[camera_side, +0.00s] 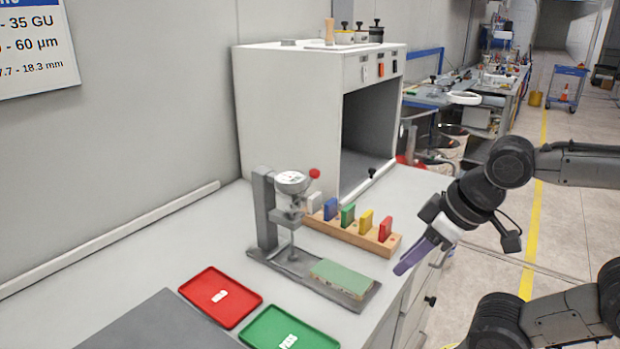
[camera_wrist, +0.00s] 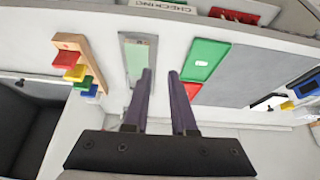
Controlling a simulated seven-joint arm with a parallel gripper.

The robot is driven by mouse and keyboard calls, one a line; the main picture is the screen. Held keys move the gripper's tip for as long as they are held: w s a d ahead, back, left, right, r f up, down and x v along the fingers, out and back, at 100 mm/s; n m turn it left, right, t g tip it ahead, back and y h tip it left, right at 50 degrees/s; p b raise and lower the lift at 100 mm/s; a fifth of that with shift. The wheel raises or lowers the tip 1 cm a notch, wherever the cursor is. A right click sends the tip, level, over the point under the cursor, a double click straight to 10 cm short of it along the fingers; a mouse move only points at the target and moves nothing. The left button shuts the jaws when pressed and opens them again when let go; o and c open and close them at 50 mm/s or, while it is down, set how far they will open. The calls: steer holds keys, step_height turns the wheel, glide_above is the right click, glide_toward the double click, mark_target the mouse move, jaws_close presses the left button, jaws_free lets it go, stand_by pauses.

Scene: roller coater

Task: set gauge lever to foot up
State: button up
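The gauge (camera_side: 292,183) stands on a grey stand with a flat base, at the back of the bench. Its lever ends in a red knob (camera_side: 314,173) at the upper right of the dial. I cannot tell for certain whether the foot is raised or down. A pale green block (camera_side: 342,277) lies on the front of the gauge base and also shows in the wrist view (camera_wrist: 138,62). The gauge head is not clear in the wrist view. My gripper (camera_side: 402,268) is apart from the gauge, near the bench's right edge. Its purple fingers are apart and empty in the wrist view (camera_wrist: 160,72).
A red tray (camera_side: 220,296) and a green tray (camera_side: 288,330) lie in front of the gauge. A dark grey mat (camera_side: 160,325) lies beside them.

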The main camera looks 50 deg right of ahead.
steer(key=shift+n, duration=0.7)
steer(key=w+r, duration=0.1)
steer(key=r, duration=0.1)
steer(key=w+r, duration=0.1)
steer(key=r, duration=0.1)
steer(key=w+r, duration=0.1)
steer(key=r, duration=0.1)
steer(key=shift+w+d+r, duration=0.3)
steer(key=shift+d+r, duration=0.05)
steer(key=shift+r, duration=0.05)
jaws_close()
steer(key=w+d+r+h, duration=0.1)
steer(key=w+d+r, duration=0.3)
steer(key=w, duration=0.4)
steer(key=w+d+r, duration=0.4)
steer(key=w+r, duration=0.2)
steer(key=w, duration=0.3)
steer(key=shift+w+h, duration=0.15)
steer(key=shift+h, duration=0.25)
steer(key=shift+d, duration=0.1)
